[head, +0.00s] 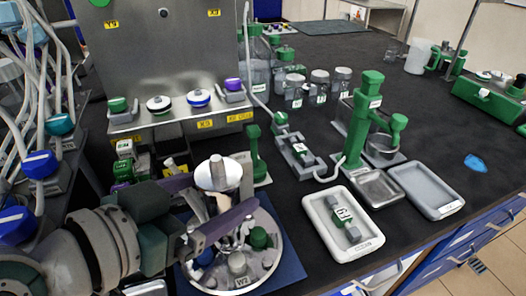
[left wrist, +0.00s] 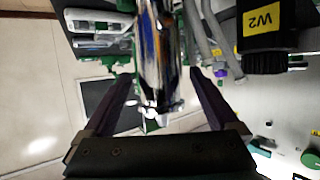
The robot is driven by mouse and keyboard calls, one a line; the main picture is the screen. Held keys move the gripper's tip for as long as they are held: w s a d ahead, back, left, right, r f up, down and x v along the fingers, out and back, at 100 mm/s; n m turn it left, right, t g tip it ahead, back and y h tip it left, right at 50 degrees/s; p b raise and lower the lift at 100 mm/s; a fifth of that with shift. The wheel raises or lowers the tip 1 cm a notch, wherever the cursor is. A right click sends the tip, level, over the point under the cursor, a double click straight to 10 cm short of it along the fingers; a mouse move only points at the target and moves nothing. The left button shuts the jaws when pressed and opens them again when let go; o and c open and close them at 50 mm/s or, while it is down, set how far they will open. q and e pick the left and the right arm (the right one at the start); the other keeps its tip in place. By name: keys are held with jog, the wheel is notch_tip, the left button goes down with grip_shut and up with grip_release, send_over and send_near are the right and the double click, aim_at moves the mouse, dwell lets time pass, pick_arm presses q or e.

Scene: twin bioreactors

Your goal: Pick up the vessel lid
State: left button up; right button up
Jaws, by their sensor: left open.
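The vessel lid (head: 265,272) is a round metal plate labelled W2, crowded with green, blue and grey ports, at the lower middle of the head view. A shiny metal post with a pale round top (head: 218,174) rises above it. My left gripper (head: 222,192) is open over the lid, its two purple-grey fingers on either side of the post. In the left wrist view a chrome cylinder (left wrist: 158,50) stands between the spread fingers (left wrist: 160,78), with visible gaps at both sides. Part of the lid is hidden behind my left arm and fingers. My right gripper is not visible.
A steel cabinet (head: 165,50) with a shelf of caps stands behind. A green stand (head: 365,115), a white tray (head: 325,238) and a grey tray (head: 427,190) stand to the right. Tubes and blue-capped fittings (head: 40,163) crowd the left.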

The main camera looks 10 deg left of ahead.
pick_arm(q)
jog(key=x, duration=0.4)
jog(key=shift+w+d+r, duration=0.15)
grip_shut()
dwell(0.5)
jog(key=shift+w+r, duration=0.1)
jog(key=shift+r, duration=0.2)
